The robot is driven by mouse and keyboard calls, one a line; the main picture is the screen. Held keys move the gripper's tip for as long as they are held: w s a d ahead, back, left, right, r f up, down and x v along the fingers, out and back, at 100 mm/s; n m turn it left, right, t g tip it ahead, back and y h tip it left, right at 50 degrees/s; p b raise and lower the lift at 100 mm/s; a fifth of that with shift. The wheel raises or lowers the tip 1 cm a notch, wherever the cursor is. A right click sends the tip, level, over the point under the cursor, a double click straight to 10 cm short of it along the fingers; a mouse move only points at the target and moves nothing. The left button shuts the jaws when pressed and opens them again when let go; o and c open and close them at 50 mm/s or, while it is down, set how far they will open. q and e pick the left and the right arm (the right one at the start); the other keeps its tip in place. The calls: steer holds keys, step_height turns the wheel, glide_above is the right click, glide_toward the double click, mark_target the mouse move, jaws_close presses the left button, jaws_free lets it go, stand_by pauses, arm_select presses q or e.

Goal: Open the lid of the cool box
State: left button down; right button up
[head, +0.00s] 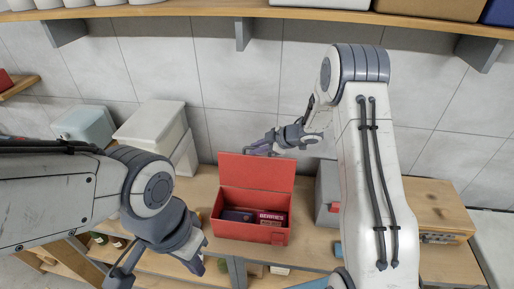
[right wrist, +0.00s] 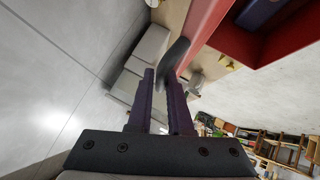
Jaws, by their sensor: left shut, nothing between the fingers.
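The red cool box (head: 228,229) stands on the wooden bench in the middle of the head view. Its red lid (head: 256,171) is raised, standing up steeply along the back edge. Inside lie a dark blue pack and a maroon pack (head: 271,218) marked BERRIES. My right gripper (head: 262,149) is at the lid's top edge, behind or beside it; contact is unclear. My left gripper (head: 195,265) is shut and empty, low in front and left of the box.
Pale bins (head: 153,127) and a blue-grey box (head: 84,124) stand to the left. A grey box (head: 327,192) with a red part is close on the right, partly behind my right arm. A wooden shelf (head: 200,9) runs above. A wooden case (head: 440,208) stands at far right.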

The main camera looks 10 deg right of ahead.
steer(key=shift+s+f, duration=0.4)
steer(key=shift+f, duration=0.1)
steer(key=shift+d+r, duration=0.1)
steer(key=r+b+v, duration=0.1)
steer(key=b+v, duration=0.2)
steer(key=v, duration=0.7)
steer(key=shift+w, duration=0.25)
steer(key=shift+r, duration=0.1)
